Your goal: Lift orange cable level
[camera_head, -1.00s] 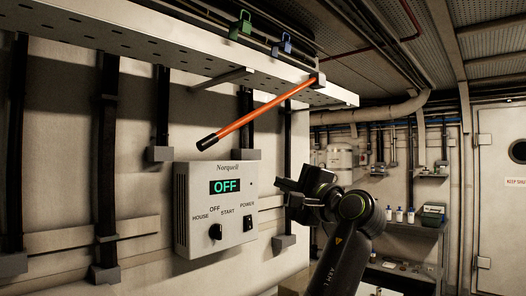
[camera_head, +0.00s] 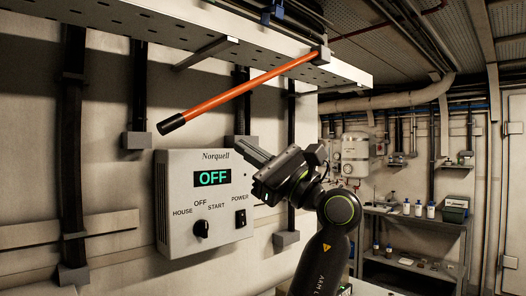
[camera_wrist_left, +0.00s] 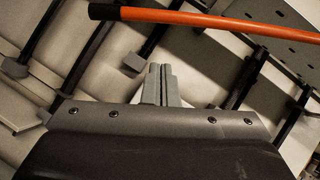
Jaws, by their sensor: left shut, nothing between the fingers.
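The orange cable (camera_head: 240,91) looks like a straight orange rod with a black end (camera_head: 171,124). It hangs tilted in the head view, its right end high at a grey clip (camera_head: 320,55) on the tray edge and its black end lower to the left. My left gripper (camera_head: 242,150) is shut and empty, below the cable and apart from it, in front of the control box's upper right. In the left wrist view the cable (camera_wrist_left: 210,20) crosses the top, beyond the shut fingertips (camera_wrist_left: 160,70). My right gripper is not in view.
The Norquell control box (camera_head: 205,238) on the wall reads OFF. A perforated metal tray (camera_head: 215,30) runs overhead. Dark vertical conduits (camera_head: 138,90) line the wall. Shelves (camera_head: 415,222) with bottles stand at the back right. The space left of the gripper under the cable is clear.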

